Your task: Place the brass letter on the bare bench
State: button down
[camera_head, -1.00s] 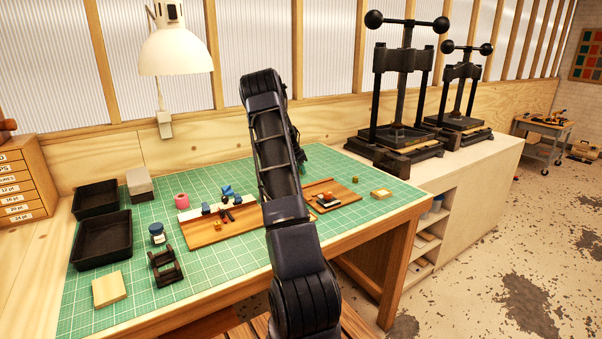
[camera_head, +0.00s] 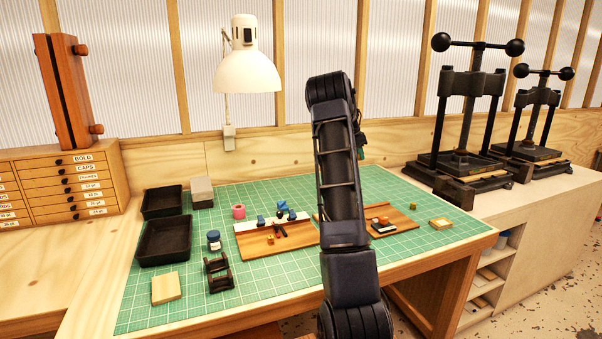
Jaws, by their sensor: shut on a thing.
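My arm rises through the middle of the view, and only a dark edge of my gripper (camera_head: 360,140) shows behind it. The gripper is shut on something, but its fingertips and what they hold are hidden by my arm. A small brass-coloured cube (camera_head: 412,206) sits on the green mat at the right, behind a wooden board. Another small brass-coloured piece (camera_head: 270,239) is on the left wooden board. I cannot tell whether either is a letter. The bare bench (camera_head: 75,250) is pale wood, left of the mat, with clear surface in front of the drawer cabinet.
Two black trays (camera_head: 165,241) stand at the mat's left. A blue jar (camera_head: 214,240), a dark rack (camera_head: 218,272) and a pale wooden block (camera_head: 166,288) are near them. A drawer cabinet (camera_head: 60,185) backs the bench. A white lamp (camera_head: 246,70) hangs behind; black presses (camera_head: 465,130) stand right.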

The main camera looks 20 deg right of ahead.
jog(key=w+a+f+n+t+y, duration=0.1)
jog(key=w+a+n, duration=0.2)
jog(key=w+a, duration=0.75)
jog(key=w+a+f+n+t, duration=0.1)
jog(key=w+a+n, duration=0.35)
jog(key=a, duration=1.15)
jog(key=w+a+f+n+t+y, duration=0.1)
jog(key=w+a+n, duration=0.1)
jog(key=w+a, duration=0.95)
jog(key=s+a+n+t+y, duration=0.1)
jog(key=s+a+n, duration=0.1)
jog(key=a, duration=1.5)
jog(key=s+a+n, duration=0.2)
jog(key=s+a, duration=0.1)
jog(key=a, duration=1.4)
notch_tip(320, 180, up, 2)
jog(key=n+y, duration=0.3)
jog(key=n, duration=0.5)
send_over(62, 266)
jog(key=s, duration=0.1)
jog(key=f, duration=1.8)
jog(key=shift+d+f, duration=0.25)
jog(key=shift+f, duration=0.15)
jog(key=shift+f, duration=0.15)
